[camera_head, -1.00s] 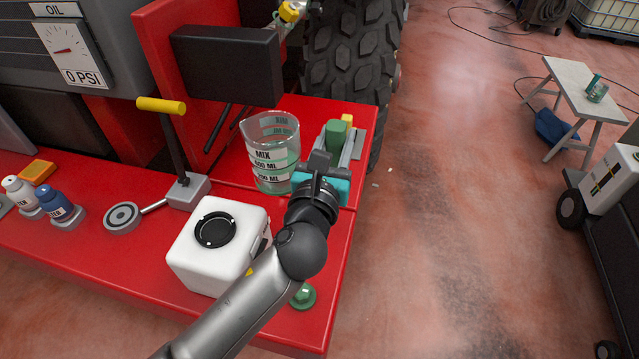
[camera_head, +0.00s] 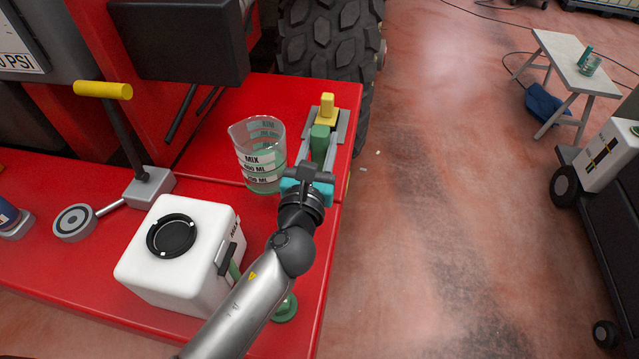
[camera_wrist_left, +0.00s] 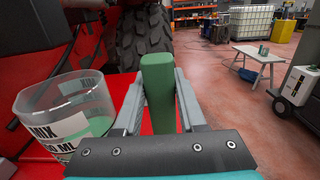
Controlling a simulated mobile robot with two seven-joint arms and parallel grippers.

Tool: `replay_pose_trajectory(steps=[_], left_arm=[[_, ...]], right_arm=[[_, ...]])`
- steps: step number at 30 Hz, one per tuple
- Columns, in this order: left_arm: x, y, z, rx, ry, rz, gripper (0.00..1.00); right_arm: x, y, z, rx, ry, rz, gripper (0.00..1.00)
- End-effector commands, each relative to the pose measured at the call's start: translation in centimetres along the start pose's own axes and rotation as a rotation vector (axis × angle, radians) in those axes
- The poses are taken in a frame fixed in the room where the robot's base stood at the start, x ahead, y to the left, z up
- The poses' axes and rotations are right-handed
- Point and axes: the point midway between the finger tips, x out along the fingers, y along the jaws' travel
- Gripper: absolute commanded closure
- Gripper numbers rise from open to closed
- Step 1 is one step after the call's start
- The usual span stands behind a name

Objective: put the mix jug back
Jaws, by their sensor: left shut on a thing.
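The mix jug (camera_head: 258,155) is a clear beaker with white label bands and green liquid, upright over the red deck (camera_head: 222,192). I cannot tell whether its base touches the deck. My left gripper (camera_head: 319,150) is to the right of the jug's body, its fingers shut on the green upright handle (camera_head: 319,140). In the left wrist view the handle (camera_wrist_left: 158,90) stands between the fingers and the jug (camera_wrist_left: 68,118) is at the left. The join of handle and jug is hidden. My right gripper is not in view.
A white square tank (camera_head: 150,270) with a black cap stands nearer, left of my arm. A yellow-handled lever (camera_head: 103,90) is on the left. A yellow part (camera_head: 327,106) stands just beyond the handle.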

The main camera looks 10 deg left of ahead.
Motion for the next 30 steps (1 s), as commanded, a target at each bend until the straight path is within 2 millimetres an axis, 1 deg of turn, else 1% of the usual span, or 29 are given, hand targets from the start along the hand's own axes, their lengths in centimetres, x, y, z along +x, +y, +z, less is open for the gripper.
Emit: replay_pose_trajectory(steps=[1,6,15,24,27,30], left_arm=[[0.0,0.0,-1.4,0.002,-0.002,0.001,1.00],[0.0,0.0,-3.5,0.002,-0.003,0.001,1.00],[0.0,0.0,-4.6,0.003,-0.004,0.000,1.00],[-0.1,-0.1,-8.1,0.002,-0.003,0.000,1.00],[-0.1,-0.1,-8.4,0.002,-0.004,0.000,1.00],[-0.1,-0.1,-8.3,0.002,-0.004,0.000,1.00]], right_arm=[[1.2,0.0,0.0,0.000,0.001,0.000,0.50],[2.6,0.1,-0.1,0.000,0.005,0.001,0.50],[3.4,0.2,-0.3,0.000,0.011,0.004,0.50],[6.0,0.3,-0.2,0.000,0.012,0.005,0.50],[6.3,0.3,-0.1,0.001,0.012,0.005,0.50],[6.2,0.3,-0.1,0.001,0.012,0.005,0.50]])
